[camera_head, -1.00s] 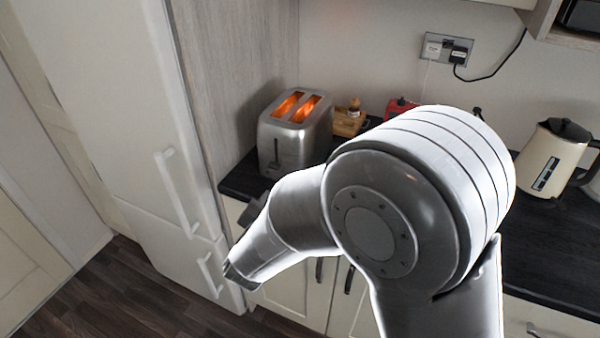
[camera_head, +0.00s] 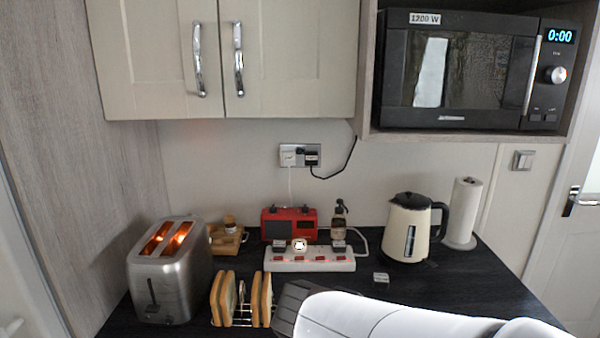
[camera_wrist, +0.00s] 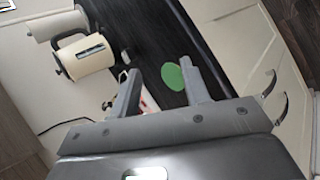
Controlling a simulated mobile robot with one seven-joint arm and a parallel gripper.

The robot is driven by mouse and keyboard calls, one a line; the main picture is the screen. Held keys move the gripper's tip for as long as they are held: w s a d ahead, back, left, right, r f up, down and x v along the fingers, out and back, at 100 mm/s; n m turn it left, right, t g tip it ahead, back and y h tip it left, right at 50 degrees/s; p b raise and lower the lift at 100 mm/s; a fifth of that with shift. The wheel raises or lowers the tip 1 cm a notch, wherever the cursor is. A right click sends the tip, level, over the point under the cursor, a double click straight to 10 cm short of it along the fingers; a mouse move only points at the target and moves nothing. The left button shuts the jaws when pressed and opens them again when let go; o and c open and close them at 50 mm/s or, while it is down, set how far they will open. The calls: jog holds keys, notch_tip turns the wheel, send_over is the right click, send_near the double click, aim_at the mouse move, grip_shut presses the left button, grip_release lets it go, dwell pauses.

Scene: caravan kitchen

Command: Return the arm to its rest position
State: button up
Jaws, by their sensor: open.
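My gripper (camera_wrist: 158,80) shows in the wrist view with its two grey fingers apart. Nothing is between the fingertips, and it points toward the dark counter (camera_wrist: 138,30). In the head view my white arm (camera_head: 400,322) lies low along the bottom edge, right of centre, in front of the counter. The dark part at its left end is beside the toast rack (camera_head: 242,318). I cannot tell from this view whether they touch.
A toaster (camera_head: 172,270) with glowing slots stands at left. A power strip (camera_head: 310,262), red radio (camera_head: 290,224), kettle (camera_head: 412,228) and paper roll (camera_head: 464,210) stand behind the arm. A microwave (camera_head: 465,70) is above. The wrist view shows a green disc (camera_wrist: 174,77) on the counter.

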jog(key=s+d+r+m+y, duration=0.1)
jog(key=s+d+m+y, duration=0.1)
jog(key=s+m, duration=0.3)
jog(key=s+d+r+m+y, duration=0.2)
jog(key=s+m+y, duration=0.2)
jog(key=s+m, duration=0.2)
jog(key=shift+d+r+g, duration=0.25)
jog(key=shift+g, duration=0.05)
jog(key=shift+c, duration=0.3)
dwell(1.9)
